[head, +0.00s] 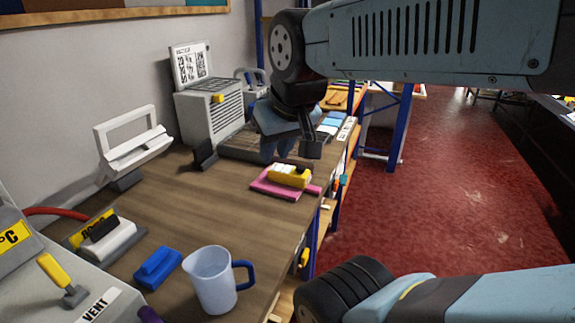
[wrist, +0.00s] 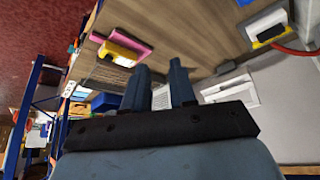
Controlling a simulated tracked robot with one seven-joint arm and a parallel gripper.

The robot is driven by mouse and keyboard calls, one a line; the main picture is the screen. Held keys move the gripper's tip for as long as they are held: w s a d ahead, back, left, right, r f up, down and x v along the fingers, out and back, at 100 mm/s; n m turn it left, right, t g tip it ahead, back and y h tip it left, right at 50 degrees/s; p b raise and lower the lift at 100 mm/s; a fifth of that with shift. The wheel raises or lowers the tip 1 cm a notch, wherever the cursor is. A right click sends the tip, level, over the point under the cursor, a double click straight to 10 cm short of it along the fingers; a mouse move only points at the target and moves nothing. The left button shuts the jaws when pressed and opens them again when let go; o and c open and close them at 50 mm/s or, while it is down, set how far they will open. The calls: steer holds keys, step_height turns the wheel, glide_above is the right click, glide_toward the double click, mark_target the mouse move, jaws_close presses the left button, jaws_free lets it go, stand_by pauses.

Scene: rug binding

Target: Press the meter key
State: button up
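No part in view is clearly labelled as the meter or its key, so I cannot tell which it is. A grey louvred box (head: 213,112) with a small yellow button (head: 218,98) on its front stands at the back of the bench. A yellow block with a white top (head: 289,176) rests on a pink pad (head: 262,188) near the bench's right edge; it also shows in the wrist view (wrist: 124,48). My gripper (head: 292,150) hangs above the bench beyond the pink pad. In the wrist view its two fingers (wrist: 157,86) stand apart with nothing held between them.
A clear jug with a blue handle (head: 215,282), a blue block (head: 158,268) and a white block with a black top (head: 108,240) stand at the front of the bench. A white frame (head: 132,150) stands by the wall. The middle of the bench (head: 200,205) is clear.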

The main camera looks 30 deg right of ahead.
jaws_close()
stand_by(0.8)
